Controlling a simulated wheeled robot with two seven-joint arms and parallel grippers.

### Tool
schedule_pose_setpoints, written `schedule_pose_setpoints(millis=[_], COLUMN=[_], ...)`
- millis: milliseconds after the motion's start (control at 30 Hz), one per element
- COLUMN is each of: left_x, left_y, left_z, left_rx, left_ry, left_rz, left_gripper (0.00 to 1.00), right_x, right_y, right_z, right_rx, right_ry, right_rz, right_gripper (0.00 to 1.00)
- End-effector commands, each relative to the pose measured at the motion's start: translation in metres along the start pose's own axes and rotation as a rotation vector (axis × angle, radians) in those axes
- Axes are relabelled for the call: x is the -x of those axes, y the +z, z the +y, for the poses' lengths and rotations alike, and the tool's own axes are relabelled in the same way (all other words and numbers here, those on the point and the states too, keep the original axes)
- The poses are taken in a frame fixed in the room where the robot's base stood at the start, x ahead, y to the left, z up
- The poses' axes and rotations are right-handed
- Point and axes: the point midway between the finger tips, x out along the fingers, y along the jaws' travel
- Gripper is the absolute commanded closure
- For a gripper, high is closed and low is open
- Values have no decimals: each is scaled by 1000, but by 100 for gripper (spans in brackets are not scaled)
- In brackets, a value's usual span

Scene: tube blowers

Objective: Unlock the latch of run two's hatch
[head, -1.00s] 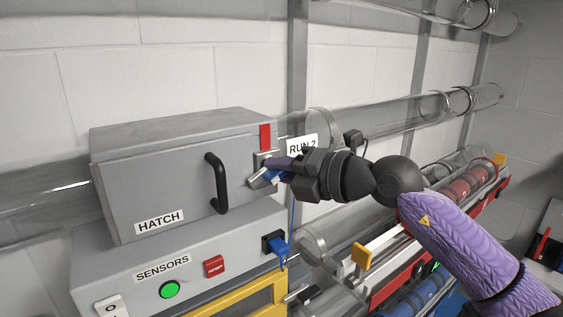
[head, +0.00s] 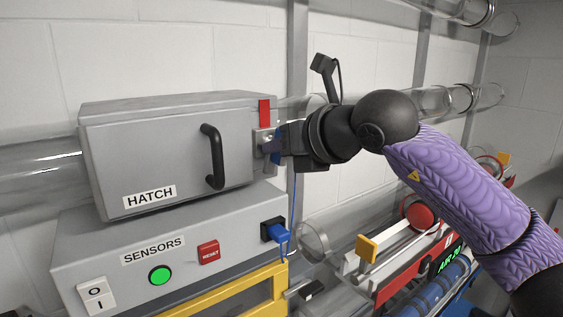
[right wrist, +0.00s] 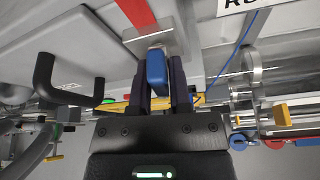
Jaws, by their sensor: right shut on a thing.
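The grey hatch box (head: 160,150) has a black handle (head: 213,157) and a "HATCH" label. Its latch is a metal plate (head: 259,140) with a blue lever (head: 276,158) at the box's right edge, under a red strip (head: 264,113). My right gripper (head: 280,148) reaches in from the right and is shut on the blue lever. The right wrist view shows the blue lever (right wrist: 156,68) between the two dark fingers (right wrist: 161,78), in front of the metal plate (right wrist: 150,38). The fingers hide part of the lever. My left gripper is not in view.
Below the hatch is a sensors box (head: 130,275) with a green button (head: 161,275), a red reset button (head: 208,252) and a blue plug (head: 274,231). Clear tubes (head: 445,102) run along the wall. A red rack (head: 400,280) stands lower right.

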Motion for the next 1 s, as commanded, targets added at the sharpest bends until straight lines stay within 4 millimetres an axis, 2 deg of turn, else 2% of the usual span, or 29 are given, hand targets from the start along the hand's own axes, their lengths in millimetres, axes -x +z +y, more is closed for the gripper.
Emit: schedule_pose_setpoints(millis=[33, 300, 1000], left_x=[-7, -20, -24], left_y=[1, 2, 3], left_z=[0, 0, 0], left_rx=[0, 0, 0], left_ry=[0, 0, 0], left_rz=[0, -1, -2], left_gripper=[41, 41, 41], right_x=[-2, -2, -1], right_y=[-5, -4, -3], right_z=[-1, -1, -1], right_rx=[27, 153, 212], right_ry=[-13, -65, -89], right_rz=[6, 9, 10], right_gripper=[100, 100, 100])
